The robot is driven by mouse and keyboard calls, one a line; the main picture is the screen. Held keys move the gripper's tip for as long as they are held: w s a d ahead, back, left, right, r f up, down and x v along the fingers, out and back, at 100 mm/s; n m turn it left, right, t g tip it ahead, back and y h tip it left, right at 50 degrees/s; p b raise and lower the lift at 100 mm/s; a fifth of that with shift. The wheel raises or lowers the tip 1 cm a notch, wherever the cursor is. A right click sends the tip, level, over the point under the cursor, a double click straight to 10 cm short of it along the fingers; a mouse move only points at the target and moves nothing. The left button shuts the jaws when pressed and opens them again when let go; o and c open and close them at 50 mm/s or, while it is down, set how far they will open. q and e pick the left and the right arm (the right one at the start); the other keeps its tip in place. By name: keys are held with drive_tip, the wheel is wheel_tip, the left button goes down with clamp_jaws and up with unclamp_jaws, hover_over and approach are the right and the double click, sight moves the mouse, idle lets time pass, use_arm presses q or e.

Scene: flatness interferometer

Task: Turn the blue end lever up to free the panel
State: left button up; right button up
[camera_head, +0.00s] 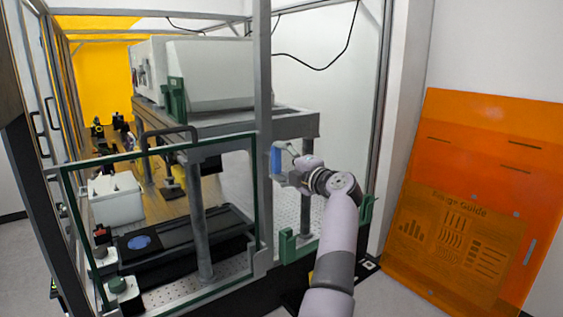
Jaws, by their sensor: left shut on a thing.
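The blue end lever (276,158) is a small upright blue piece beside the grey post of the enclosure, near the middle of the view. My left gripper (284,166) is at the lever, shut on it; the gripper's far side and the exact finger contact are partly hidden. The lever's lower part is hard to make out behind the gripper. A clear panel with a dark green frame (66,215) stands to the left of the post, at the front of the enclosure. My right gripper is not in view.
The grey post (264,110) stands close to the gripper. Inside the enclosure are a white instrument (210,75) on a raised platform and a black stage (185,240). Orange sheets (485,150) lean on the wall at right. Some floor (390,295) shows clear before them.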

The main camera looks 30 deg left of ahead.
use_arm(q)
drive_tip(key=o, duration=1.2)
drive_tip(key=shift+c, duration=0.2)
